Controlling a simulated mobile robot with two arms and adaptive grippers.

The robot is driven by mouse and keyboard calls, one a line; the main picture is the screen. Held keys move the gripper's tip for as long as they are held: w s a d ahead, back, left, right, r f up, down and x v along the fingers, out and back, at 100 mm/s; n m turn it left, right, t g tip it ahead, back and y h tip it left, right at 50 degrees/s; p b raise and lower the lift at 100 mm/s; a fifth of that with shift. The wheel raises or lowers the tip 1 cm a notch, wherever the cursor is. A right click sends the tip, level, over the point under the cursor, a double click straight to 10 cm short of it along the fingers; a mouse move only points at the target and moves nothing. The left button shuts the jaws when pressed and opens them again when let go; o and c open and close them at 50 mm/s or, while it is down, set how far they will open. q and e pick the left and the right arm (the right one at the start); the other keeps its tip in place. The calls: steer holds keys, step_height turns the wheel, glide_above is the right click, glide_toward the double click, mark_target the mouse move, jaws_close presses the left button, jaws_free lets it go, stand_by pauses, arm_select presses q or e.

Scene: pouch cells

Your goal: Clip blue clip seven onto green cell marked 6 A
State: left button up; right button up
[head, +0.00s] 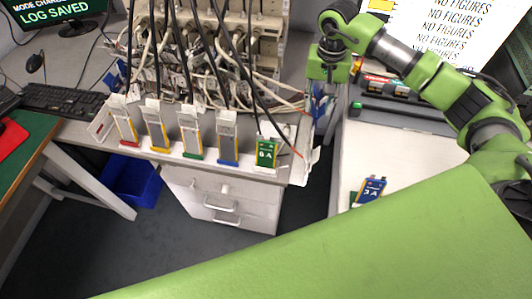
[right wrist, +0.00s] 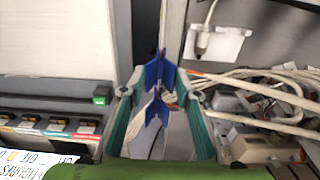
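The green cell marked 6 A (head: 266,153) stands upright at the right end of a row of holders on the bench in the head view. A blue clip (head: 320,106) shows just below my right gripper (head: 329,68), to the right of the cables. In the right wrist view the blue clip (right wrist: 157,76) has winged blue parts and lies between the two teal fingers of my right gripper (right wrist: 158,98). My left gripper is not in view.
Holders with red, yellow, green and blue feet (head: 193,139) stand left of the green cell. Tangled cables (head: 215,75) fill the bench behind. A blue cell marked 3 A (head: 370,189) lies on the white right-hand table (head: 400,150). A blue bin (head: 133,182) stands on the floor.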

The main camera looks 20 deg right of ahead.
jaws_close()
steer(key=shift+r, duration=0.1)
steer(key=shift+r+p, duration=0.3)
steer(key=shift+r, duration=0.05)
steer(key=shift+s+r+p, duration=0.2)
steer(key=shift+r+p, duration=0.7)
steer(key=shift+r, duration=0.9)
